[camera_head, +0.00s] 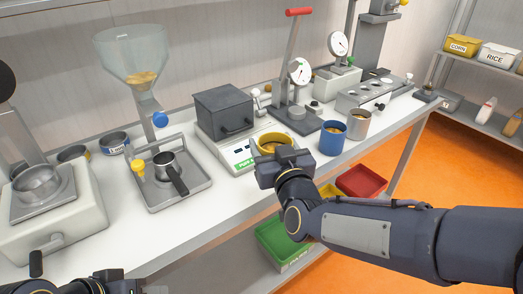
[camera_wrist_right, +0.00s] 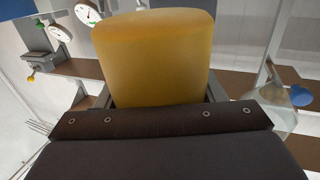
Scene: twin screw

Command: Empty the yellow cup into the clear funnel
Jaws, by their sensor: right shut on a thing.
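The yellow cup (camera_head: 272,143) is at my right gripper (camera_head: 284,160), above the front edge of the bench. Orange-tan contents show inside it in the head view. In the right wrist view the yellow cup (camera_wrist_right: 153,58) fills the space between the fingers, and the gripper is shut on it. The clear funnel (camera_head: 131,50) stands at the back left with some tan material at its bottom. It also shows at the right of the right wrist view (camera_wrist_right: 284,118). Part of my left arm shows at the bottom left, but its fingers are not clear.
A blue cup (camera_head: 332,138) and a grey cup (camera_head: 358,124) stand right of the yellow cup. A dark box (camera_head: 224,112) on a scale and a tray with a small pot (camera_head: 166,165) lie toward the funnel. Red (camera_head: 361,181) and green (camera_head: 282,243) bins sit below the bench edge.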

